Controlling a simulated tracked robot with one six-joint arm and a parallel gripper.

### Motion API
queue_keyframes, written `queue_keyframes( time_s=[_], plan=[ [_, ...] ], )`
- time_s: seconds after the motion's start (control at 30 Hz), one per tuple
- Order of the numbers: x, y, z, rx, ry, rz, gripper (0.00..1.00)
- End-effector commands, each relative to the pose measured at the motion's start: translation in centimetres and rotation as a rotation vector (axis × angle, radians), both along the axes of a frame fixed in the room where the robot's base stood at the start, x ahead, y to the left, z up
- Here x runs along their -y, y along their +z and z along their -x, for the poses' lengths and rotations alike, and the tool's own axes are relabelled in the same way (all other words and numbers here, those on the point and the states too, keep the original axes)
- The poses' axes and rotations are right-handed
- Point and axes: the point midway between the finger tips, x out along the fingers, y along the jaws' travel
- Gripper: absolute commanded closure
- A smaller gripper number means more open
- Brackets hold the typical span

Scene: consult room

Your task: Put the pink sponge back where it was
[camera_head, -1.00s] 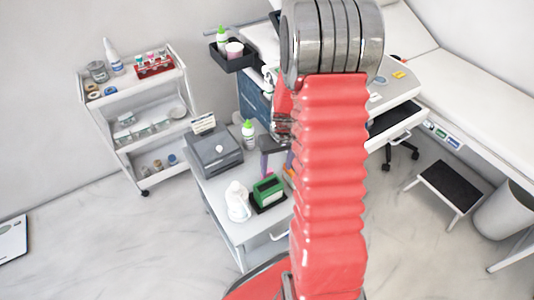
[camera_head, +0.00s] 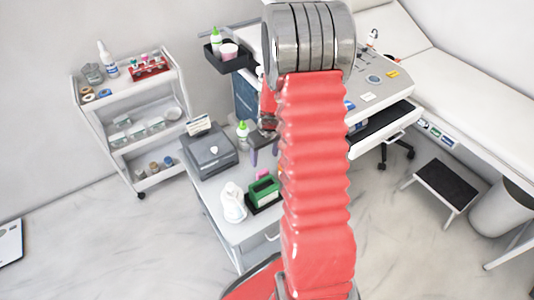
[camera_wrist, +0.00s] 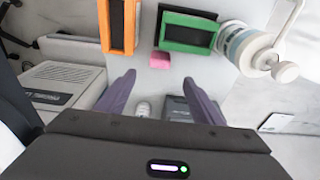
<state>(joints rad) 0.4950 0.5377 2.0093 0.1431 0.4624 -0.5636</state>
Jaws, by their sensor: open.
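The pink sponge (camera_wrist: 159,60) is a small block on the white cart top (camera_wrist: 160,88), in front of the gap between an orange-framed block (camera_wrist: 118,28) and a green-framed block (camera_wrist: 187,32). In the head view, a bit of the pink sponge (camera_head: 262,174) shows behind the green-framed block (camera_head: 263,190). My gripper (camera_wrist: 159,76) is open, with its two purple fingers apart and nothing between them. The sponge lies beyond the fingertips. In the head view, my gripper (camera_head: 262,153) is partly hidden by my arm, over the cart.
A white bottle (camera_head: 233,202) stands beside the green-framed block. A grey printer-like box (camera_head: 209,150) and a green-capped bottle (camera_head: 242,133) stand further back on the cart. A shelf trolley (camera_head: 130,110) is at left. An open drawer (camera_head: 385,128) is at right.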

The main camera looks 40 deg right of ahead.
Motion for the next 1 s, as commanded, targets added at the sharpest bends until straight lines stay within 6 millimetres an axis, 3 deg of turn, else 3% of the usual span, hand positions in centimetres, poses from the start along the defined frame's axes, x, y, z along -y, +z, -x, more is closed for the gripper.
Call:
queue_keyframes(
  time_s=[1.0],
  plan=[
    [0.2, -11.7, -1.7, -0.001, -0.002, 0.000, 0.39]
  ],
)
